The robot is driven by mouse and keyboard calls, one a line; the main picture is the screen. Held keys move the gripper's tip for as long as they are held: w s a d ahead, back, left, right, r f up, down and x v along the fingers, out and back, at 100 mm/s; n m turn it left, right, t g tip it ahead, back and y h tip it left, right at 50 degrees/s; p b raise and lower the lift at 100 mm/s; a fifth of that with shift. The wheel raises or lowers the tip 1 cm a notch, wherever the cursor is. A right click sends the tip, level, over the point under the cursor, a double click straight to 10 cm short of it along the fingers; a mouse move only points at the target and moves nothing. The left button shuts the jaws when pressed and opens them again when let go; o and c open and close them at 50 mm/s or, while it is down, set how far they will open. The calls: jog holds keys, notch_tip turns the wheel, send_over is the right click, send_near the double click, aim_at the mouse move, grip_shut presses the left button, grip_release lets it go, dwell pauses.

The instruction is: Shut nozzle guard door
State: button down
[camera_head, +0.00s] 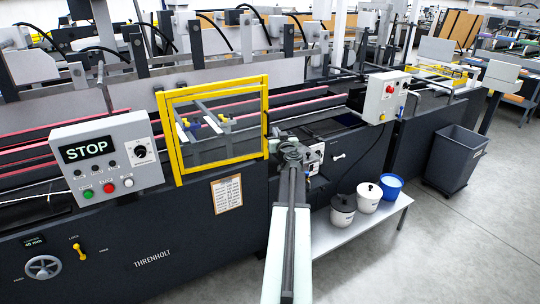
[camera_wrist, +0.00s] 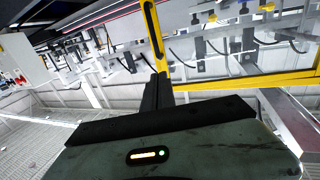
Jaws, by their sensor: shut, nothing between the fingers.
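The nozzle guard door (camera_head: 174,140) is a yellow frame with a see-through panel on the front of the dark machine, left of centre in the head view. I cannot tell for sure how far it stands from shut. My gripper (camera_head: 290,147) is just right of the door's right edge, partly hidden behind my own arm. In the wrist view, a yellow post and rail of the door (camera_wrist: 241,83) show large and tilted. The dark fingers of my gripper (camera_wrist: 158,80) are together and empty, in line with the foot of the post. Contact cannot be told.
A STOP panel (camera_head: 103,155) juts out at left. A grey box with a red button (camera_head: 385,97) stands at right. A low shelf (camera_head: 345,233) bears several tubs (camera_head: 368,198). A dark bin (camera_head: 457,160) stands farther right. The floor at right is clear.

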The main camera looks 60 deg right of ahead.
notch_tip(320, 180, down, 6)
jog(key=b, duration=0.3)
jog(key=shift+s+d, duration=0.1)
jog(key=shift+s, duration=0.05)
send_near(268, 128)
jog(key=x, duration=0.7)
jog(key=shift+r, duration=0.15)
jog(key=shift+s, duration=0.1)
